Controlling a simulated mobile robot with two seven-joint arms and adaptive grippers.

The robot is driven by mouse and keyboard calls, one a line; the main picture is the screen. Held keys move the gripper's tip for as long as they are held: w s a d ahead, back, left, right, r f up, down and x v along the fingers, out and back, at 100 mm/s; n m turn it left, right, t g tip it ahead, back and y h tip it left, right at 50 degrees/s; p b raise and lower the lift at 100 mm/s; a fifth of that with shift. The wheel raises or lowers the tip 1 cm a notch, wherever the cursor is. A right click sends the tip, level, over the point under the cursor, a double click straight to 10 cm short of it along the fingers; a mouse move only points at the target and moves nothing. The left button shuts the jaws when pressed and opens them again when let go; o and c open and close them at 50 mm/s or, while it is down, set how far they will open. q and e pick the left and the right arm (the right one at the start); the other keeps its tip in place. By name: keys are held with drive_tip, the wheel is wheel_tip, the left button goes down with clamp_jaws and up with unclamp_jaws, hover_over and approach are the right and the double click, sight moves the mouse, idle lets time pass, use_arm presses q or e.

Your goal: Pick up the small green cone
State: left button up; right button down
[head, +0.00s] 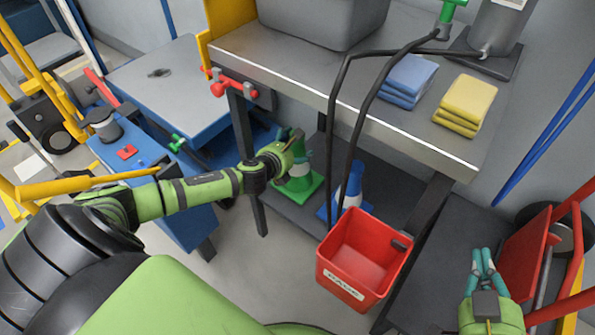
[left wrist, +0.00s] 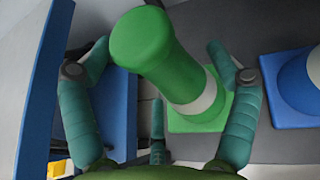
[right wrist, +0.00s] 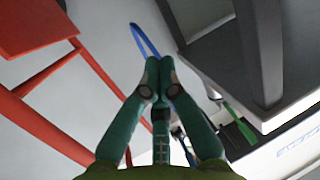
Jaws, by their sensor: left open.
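The small green cone (head: 298,183) with a white band stands upright on the dark lower shelf under the workbench. My left gripper (head: 292,146) is at its upper part and hides some of it in the head view. In the left wrist view the green cone (left wrist: 180,70) rises between the spread fingers of my left gripper (left wrist: 158,58), which is open. Its green base shows beyond the fingers. I cannot tell whether a finger touches it. My right gripper (head: 482,262) is far to the right, with its fingertips together and empty in the right wrist view (right wrist: 160,65).
A blue cone (head: 351,187) stands just right of the green one; it also shows in the left wrist view (left wrist: 297,85). The bench top (head: 290,75) overhangs the shelf. A blue cart (head: 165,85) is left.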

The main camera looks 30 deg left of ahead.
use_arm(q)
drive_tip(key=c, duration=1.7)
